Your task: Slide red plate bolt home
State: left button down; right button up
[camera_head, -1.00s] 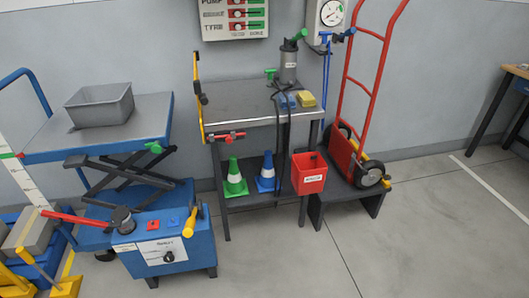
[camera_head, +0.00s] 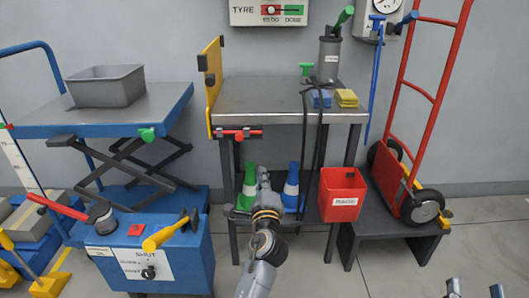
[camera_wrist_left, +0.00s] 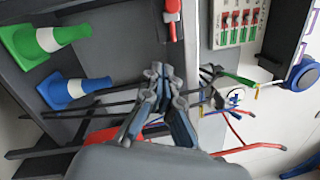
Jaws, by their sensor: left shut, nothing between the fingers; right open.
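The red bolt (camera_head: 242,134) lies level along the front left edge of the grey-topped table, in dark brackets. Part of it also shows at the top of the left wrist view (camera_wrist_left: 172,18). My left gripper (camera_head: 262,172) is shut and empty, below the bolt and a little right of it, in front of the gap between the cones. Its fingers show in the left wrist view (camera_wrist_left: 160,72), apart from the bolt. My right gripper (camera_head: 475,288) is open at the bottom right edge, with only its fingertips in view.
A green cone (camera_head: 249,187) and a blue cone (camera_head: 291,187) stand on the lower shelf. A red bin (camera_head: 342,195) is right of them. A yellow panel (camera_head: 214,85) rises at the table's left end.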

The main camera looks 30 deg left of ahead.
aim_at(237, 135)
pick_arm(q)
jog(key=shift+s+r, duration=0.1)
pick_arm(e)
jog(key=shift+s+r, duration=0.1)
pick_arm(q)
jog(key=shift+a, duration=0.1)
jog(key=w+a+r+b, duration=0.1)
jog(key=w+a+r, duration=0.1)
jog(key=w+a, duration=0.5)
jog(key=shift+a+r, duration=0.4)
jog(key=shift+a, duration=0.5)
pick_arm(e)
jog(key=s+r+t, duration=0.1)
jog(key=r+t, duration=0.1)
jog(key=r, duration=0.1)
jog(key=s+r+t, duration=0.1)
jog(key=shift+s+r+y, duration=0.3)
jog(key=shift+y, duration=0.1)
pick_arm(q)
jog(key=s+a+p, duration=0.2)
jog(key=a, duration=0.1)
pick_arm(e)
jog(key=w+f+g+h, duration=0.2)
jog(key=f+g, duration=0.3)
jog(key=f, duration=0.4)
jog(key=shift+w+d+g, duration=0.15)
jog(key=shift+w+g, duration=0.15)
jog(key=shift+w, duration=0.5)
